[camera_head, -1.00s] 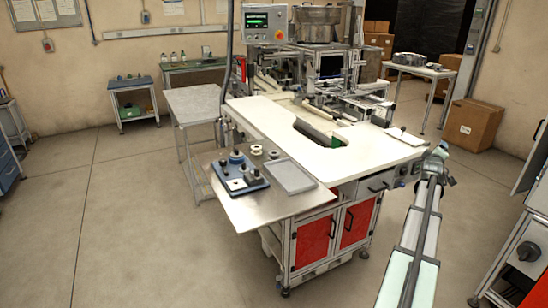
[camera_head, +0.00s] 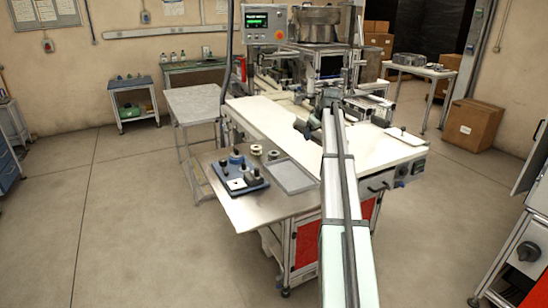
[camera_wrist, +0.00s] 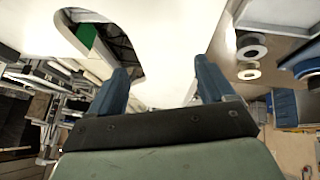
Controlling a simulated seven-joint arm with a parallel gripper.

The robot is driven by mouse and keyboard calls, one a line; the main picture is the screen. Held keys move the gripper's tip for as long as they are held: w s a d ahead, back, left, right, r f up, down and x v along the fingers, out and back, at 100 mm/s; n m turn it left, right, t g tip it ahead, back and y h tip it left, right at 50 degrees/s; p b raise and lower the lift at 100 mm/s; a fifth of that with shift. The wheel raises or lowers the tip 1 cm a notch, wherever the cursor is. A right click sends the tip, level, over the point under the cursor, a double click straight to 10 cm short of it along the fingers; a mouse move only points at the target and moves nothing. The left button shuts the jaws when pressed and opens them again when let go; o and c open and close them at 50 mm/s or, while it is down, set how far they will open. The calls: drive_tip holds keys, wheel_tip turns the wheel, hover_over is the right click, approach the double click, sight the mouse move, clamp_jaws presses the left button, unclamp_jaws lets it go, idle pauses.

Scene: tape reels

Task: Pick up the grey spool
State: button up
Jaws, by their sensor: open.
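The grey spool (camera_head: 273,155) stands on the metal side shelf between the shallow tray and the blue fixture. It also shows at the upper right of the wrist view (camera_wrist: 252,51), with a dark centre hole. A cream spool (camera_head: 256,149) stands close by it, and is just below it in the wrist view (camera_wrist: 248,73). My gripper (camera_wrist: 162,70) is open and empty, its two blue fingers apart over the white worktop. In the head view my gripper (camera_head: 303,128) is above the worktop, to the right of the spools and apart from them.
The blue fixture (camera_head: 251,187) with dark and metal pieces sits left of the spools. The grey tray (camera_head: 291,177) lies right of them. The white worktop (camera_head: 262,121) has a cutout, partly seen in the wrist view. Bare metal shelf (camera_head: 243,213) lies in front.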

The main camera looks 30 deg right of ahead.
sight(275, 159)
drive_tip(key=w+a+r+g+y, duration=0.1)
drive_tip(key=w+a, duration=0.1)
drive_tip(key=a, duration=0.5)
drive_tip(key=w+a+r+g+y, duration=0.1)
drive_tip(key=a+r+y, duration=0.1)
drive_tip(key=a, duration=0.4)
drive_tip(key=shift+n, duration=0.4)
drive_tip(key=x, duration=1.4)
drive_tip(key=shift+s+f, duration=0.15)
drive_tip(key=shift+s, duration=0.05)
drive_tip(key=c, duration=1.1)
